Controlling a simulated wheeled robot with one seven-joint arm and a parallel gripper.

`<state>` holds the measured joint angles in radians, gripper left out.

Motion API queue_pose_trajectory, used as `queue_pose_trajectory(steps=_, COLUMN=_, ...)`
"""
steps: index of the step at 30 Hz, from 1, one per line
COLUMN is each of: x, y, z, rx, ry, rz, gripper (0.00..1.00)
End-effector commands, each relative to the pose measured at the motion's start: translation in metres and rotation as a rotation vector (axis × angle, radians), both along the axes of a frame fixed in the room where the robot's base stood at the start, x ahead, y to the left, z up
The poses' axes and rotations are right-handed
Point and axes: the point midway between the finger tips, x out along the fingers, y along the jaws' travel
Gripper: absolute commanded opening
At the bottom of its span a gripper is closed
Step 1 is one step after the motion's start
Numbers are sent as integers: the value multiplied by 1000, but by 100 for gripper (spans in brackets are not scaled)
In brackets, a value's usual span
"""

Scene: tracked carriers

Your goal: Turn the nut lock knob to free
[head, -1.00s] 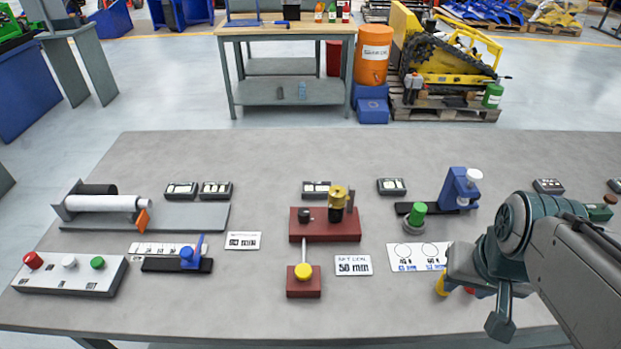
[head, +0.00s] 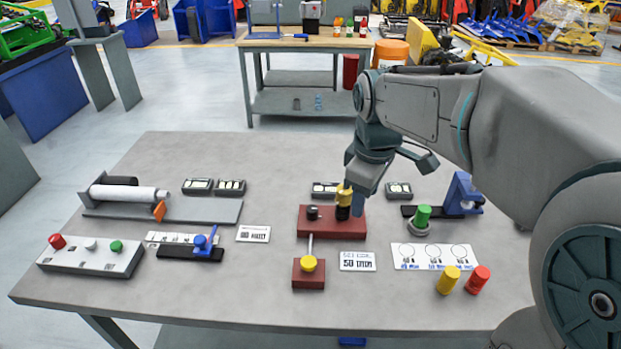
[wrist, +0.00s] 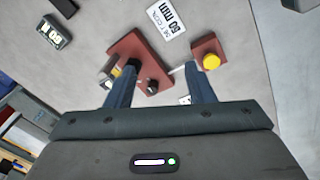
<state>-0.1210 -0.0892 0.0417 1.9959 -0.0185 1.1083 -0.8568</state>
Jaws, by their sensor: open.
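A red block (head: 340,231) stands mid-table with a small black knob (head: 313,212) on its left part and a yellow-topped upright part (head: 344,195) with a black lower section on its right part. I take the black knob for the nut lock knob; its setting cannot be read. My gripper (head: 355,185) is above the block, beside the yellow-topped part, partly covering it. In the wrist view my gripper (wrist: 161,78) has its fingers apart, with the black knob (wrist: 151,87) between and beyond them, nothing held. The red block (wrist: 135,58) also shows there.
A smaller red block (head: 308,281) with a yellow ball lever stands in front. Yellow (head: 448,280) and red (head: 479,280) cylinders stand front right. A roller unit (head: 160,209) and button box (head: 90,257) are left.

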Motion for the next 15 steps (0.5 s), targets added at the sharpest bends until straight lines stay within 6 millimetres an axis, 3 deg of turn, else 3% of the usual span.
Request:
queue_pose_trajectory(steps=1, x=19, y=13, z=-1, rx=-15, ry=18, rz=126, gripper=49)
queue_pose_trajectory(steps=6, x=69, y=51, z=-1, rx=-53, ry=67, rz=567, gripper=49)
queue_pose_trajectory(steps=10, x=96, y=76, z=-5, rx=-65, ry=94, rz=833, gripper=49)
queue_pose_trajectory(steps=15, x=115, y=95, z=-10, rx=-70, ry=112, rz=1040, gripper=49)
